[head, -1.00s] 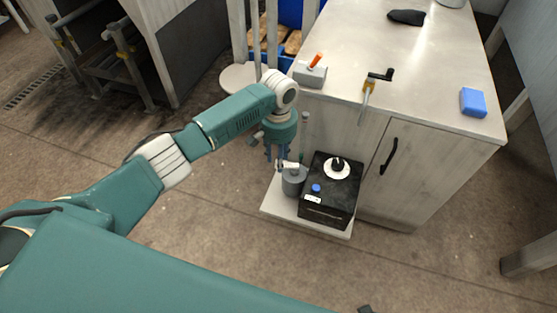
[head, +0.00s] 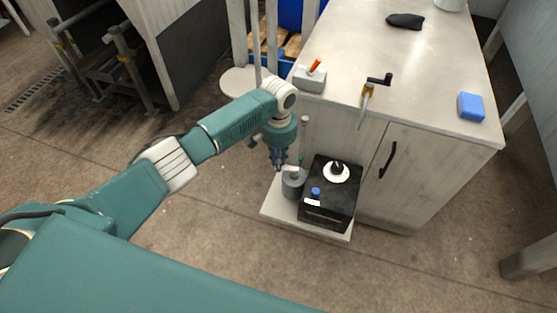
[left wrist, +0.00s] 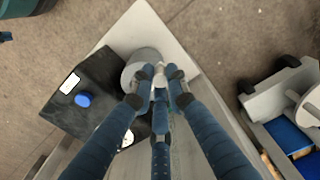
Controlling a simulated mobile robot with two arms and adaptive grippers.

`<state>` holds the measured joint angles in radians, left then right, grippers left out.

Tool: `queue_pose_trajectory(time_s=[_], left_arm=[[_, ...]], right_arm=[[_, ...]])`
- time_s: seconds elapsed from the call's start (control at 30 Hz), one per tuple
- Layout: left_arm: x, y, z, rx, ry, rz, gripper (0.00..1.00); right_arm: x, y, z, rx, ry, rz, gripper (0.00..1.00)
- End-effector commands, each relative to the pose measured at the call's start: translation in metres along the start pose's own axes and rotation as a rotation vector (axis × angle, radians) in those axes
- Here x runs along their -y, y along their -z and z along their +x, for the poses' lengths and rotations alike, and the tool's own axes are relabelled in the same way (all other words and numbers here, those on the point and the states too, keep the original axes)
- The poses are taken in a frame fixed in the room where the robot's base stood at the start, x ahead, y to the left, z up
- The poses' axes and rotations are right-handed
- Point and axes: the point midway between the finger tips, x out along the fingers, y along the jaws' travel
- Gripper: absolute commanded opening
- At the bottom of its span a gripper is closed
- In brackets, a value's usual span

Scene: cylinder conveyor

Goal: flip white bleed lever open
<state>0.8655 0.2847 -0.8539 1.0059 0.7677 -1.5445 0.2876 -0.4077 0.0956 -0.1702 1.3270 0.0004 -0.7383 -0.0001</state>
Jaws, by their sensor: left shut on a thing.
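The white bleed lever (head: 291,168) sits on top of a grey cylinder (head: 293,185) beside a black box. My left gripper (head: 282,166) reaches down to it from above, at the lever's left end. In the left wrist view its blue fingers (left wrist: 158,88) are drawn together around the white lever (left wrist: 159,80), above the grey cylinder (left wrist: 137,66). The fingertips hide part of the lever. My right gripper is not in view.
The black box (head: 330,208), with a blue button (head: 315,191) and a white dial (head: 337,172), stands right of the cylinder on a pale base plate (head: 275,208). A cabinet (head: 402,175) stands close behind.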

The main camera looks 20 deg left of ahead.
Motion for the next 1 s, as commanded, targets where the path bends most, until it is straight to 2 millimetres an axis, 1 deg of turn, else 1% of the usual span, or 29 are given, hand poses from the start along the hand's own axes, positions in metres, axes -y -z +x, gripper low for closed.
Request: queue_pose_trajectory(time_s=[0.03, 0.1, 0.2, 0.37, 0.67, 0.7, 0.77, 1.0], left_arm=[[0.001, 0.003, -0.004, 0.001, 0.000, 0.041, 0.00], [0.002, 0.006, -0.003, 0.000, 0.000, 0.109, 0.00], [0.003, 0.010, -0.002, 0.000, 0.000, 0.186, 0.00], [0.004, 0.013, -0.001, -0.001, 0.001, 0.247, 0.00], [0.004, 0.014, -0.001, -0.003, 0.002, 0.252, 0.00], [0.004, 0.014, -0.001, -0.003, 0.002, 0.251, 0.22], [0.004, 0.014, -0.001, -0.003, 0.002, 0.251, 0.33], [0.004, 0.013, -0.001, -0.001, 0.001, 0.251, 0.33]], right_arm=[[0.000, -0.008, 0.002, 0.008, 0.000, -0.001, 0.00], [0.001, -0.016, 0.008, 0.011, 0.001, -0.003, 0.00], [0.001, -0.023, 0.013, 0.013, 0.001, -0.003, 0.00], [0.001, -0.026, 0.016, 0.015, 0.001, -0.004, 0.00], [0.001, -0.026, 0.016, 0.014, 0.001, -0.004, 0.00], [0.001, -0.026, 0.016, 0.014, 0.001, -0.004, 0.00], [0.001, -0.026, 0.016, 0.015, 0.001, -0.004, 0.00], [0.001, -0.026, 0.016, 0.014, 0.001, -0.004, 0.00]])
